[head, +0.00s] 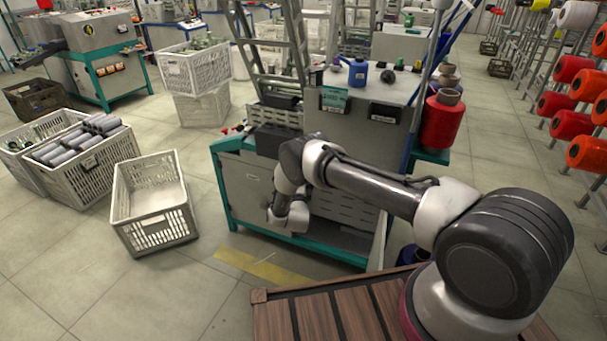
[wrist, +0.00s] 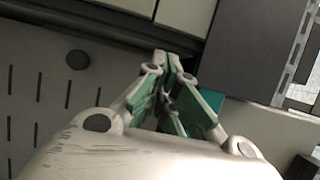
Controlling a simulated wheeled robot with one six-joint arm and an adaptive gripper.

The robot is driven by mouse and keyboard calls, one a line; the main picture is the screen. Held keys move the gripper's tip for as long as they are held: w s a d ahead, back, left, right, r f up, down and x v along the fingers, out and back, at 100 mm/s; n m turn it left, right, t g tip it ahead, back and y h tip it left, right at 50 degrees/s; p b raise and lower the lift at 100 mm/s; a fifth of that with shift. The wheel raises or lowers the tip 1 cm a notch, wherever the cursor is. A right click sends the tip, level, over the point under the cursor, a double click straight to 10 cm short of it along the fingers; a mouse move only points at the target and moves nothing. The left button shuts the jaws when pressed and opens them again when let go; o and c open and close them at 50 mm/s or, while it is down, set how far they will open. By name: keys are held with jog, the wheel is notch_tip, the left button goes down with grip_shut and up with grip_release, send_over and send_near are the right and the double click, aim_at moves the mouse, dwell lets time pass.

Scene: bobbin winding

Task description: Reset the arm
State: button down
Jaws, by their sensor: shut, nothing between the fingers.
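My gripper (wrist: 170,72) shows in the wrist view with its green-padded fingers drawn together at the tips. It is shut and holds nothing. Beyond the fingers lie grey machine panels and a dark slot. In the head view my arm reaches from the lower right towards the grey winding machine (head: 253,190) with the teal frame. Its wrist end hangs down in front of the machine's lower panels. The gripper itself cannot be made out in the head view.
An empty white crate (head: 152,230) stands on the floor to the left. Another crate (head: 92,168) holds grey tubes. A red yarn cone (head: 441,122) and a blue container (head: 357,72) sit on the machine. A brown slatted surface (head: 290,318) lies in front. Floor is clear at lower left.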

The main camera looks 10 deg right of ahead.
jog(key=s+a+f+n+g+y, duration=0.35)
jog(key=s+f+n+g, duration=0.3)
jog(key=s+f, duration=0.5)
jog(key=s+a+n+g, duration=0.3)
jog(key=s+n+g, duration=0.1)
jog(key=n+g, duration=0.15)
jog(key=s+d+r+n+g, duration=0.25)
jog(key=s+r, duration=0.25)
jog(key=r, duration=0.6)
jog(key=s+d+r+n+g, duration=0.25)
jog(key=s+d+r, duration=0.2)
jog(key=r, duration=0.75)
jog(key=s+d+r+n+g, duration=0.25)
jog(key=s+r, duration=0.25)
jog(key=r, duration=0.6)
jog(key=s+d+r+t, duration=0.2)
jog(key=s+d+r, duration=0.4)
jog(key=s+r, duration=0.2)
jog(key=s+d+r+t, duration=0.2)
jog(key=s+d+r, duration=0.3)
jog(key=s+r, duration=0.3)
jog(key=s+d+r+t, duration=0.2)
jog(key=s+d+r, duration=0.4)
jog(key=r, duration=0.8)
jog(key=shift+s+d, duration=0.35)
jog(key=shift+s, duration=0.85)
